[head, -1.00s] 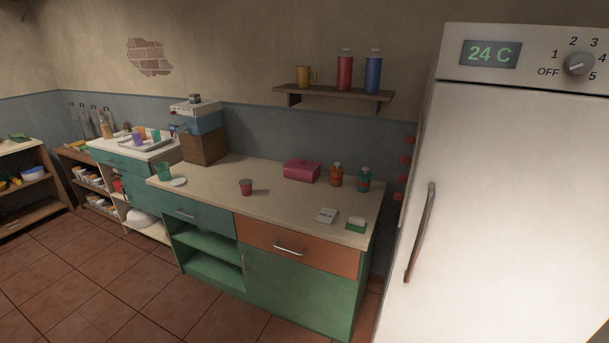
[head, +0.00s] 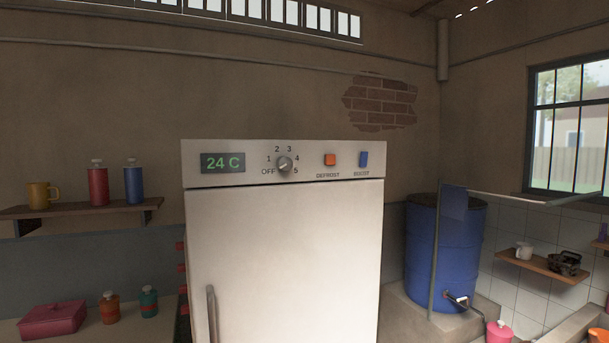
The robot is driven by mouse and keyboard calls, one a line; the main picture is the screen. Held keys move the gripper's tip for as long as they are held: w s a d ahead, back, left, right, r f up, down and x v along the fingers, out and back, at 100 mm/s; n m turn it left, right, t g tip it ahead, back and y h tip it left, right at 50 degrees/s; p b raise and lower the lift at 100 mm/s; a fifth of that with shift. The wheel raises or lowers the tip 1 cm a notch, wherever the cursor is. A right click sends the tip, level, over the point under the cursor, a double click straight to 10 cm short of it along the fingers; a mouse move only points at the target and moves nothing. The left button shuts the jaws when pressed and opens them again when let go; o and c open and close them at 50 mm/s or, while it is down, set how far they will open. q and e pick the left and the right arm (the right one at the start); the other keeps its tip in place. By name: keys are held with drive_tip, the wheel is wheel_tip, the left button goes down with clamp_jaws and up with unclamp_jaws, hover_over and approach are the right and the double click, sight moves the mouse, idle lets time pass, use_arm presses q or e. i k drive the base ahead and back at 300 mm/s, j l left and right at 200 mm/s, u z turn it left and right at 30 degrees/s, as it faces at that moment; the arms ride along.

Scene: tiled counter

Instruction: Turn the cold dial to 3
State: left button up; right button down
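The cold dial (head: 284,164) is a round grey knob on the top panel of a white fridge (head: 285,250). The marks OFF, 1, 2, 3, 4 and 5 run around it. The knob's pointer is small and its exact setting is hard to read; it appears to lie toward the OFF side. The display (head: 223,162) left of the dial reads 24 C in green. Neither of my grippers is in view, and nothing touches the dial.
Right of the dial are an orange defrost button (head: 330,160) and a blue button (head: 363,159). The fridge handle (head: 212,312) is at the door's left. A shelf (head: 80,209) with a mug and bottles is left; a blue barrel (head: 422,250) stands right.

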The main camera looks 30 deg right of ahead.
sight(284, 162)
drive_tip(key=z, duration=0.95)
